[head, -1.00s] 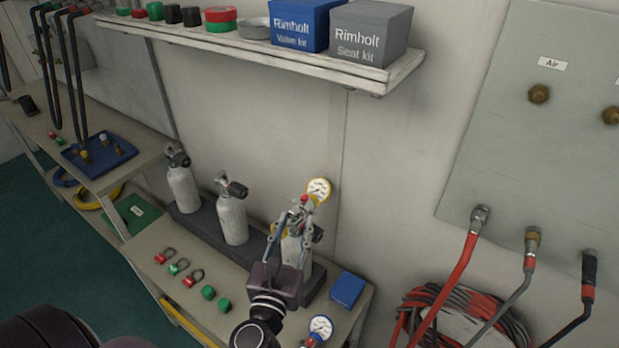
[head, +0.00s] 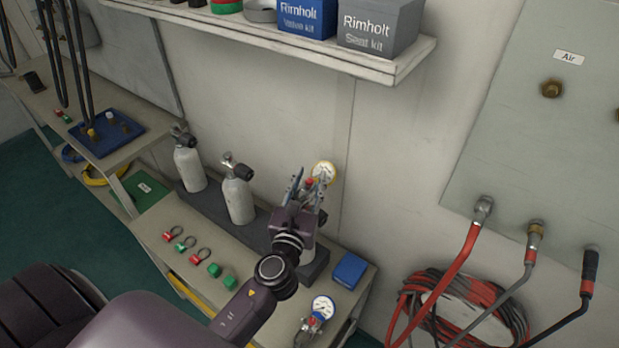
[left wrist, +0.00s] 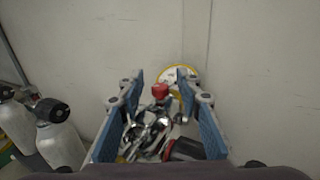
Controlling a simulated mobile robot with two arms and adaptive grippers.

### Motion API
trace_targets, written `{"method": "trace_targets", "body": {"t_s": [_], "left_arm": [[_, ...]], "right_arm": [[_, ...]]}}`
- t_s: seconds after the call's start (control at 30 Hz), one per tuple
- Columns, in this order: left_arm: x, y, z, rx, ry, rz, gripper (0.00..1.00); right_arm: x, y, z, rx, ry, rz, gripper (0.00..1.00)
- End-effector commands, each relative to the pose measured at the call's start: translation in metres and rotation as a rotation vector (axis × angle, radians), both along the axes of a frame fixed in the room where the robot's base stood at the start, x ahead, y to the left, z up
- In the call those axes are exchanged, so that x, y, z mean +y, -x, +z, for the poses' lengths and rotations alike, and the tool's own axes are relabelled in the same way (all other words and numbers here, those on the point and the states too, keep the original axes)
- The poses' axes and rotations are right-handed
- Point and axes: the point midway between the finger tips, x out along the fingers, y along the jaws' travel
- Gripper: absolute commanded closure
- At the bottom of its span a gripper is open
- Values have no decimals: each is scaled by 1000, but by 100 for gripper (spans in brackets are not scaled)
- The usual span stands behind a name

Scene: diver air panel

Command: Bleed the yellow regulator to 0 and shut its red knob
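The yellow regulator (head: 323,171) has a white-faced, yellow-rimmed gauge and sits on top of the rightmost cylinder. Its red knob (head: 309,182) is partly hidden by my left gripper (head: 311,180) in the head view. In the left wrist view the red knob (left wrist: 160,90) stands between the two blue-padded fingers, near their tips, with clear space on both sides. The yellow gauge (left wrist: 178,74) is behind it, partly covered by the right finger; its reading is too small to tell. My left gripper is open. My right gripper is not in view.
A blue-rimmed gauge (head: 323,306) and a blue box (head: 349,269) are on the bench to the right. Two other cylinders (head: 238,200) stand left of the arm. The shelf (head: 400,68) overhangs above. Red hose (head: 456,268) hangs at right.

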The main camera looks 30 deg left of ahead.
Motion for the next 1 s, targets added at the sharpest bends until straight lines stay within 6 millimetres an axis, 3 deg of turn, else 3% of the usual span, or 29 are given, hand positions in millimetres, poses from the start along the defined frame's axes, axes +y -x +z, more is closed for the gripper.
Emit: {"method": "trace_targets", "body": {"t_s": [0.17, 0.47, 1.0], "left_arm": [[0, 0, 0, 0, 1, 0, 68], [0, 0, 0, 0, 1, 1, 100], [1, 1, 1, 1, -6, -109, 100]], "right_arm": [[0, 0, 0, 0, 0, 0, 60], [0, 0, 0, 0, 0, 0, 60], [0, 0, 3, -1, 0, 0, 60]]}}
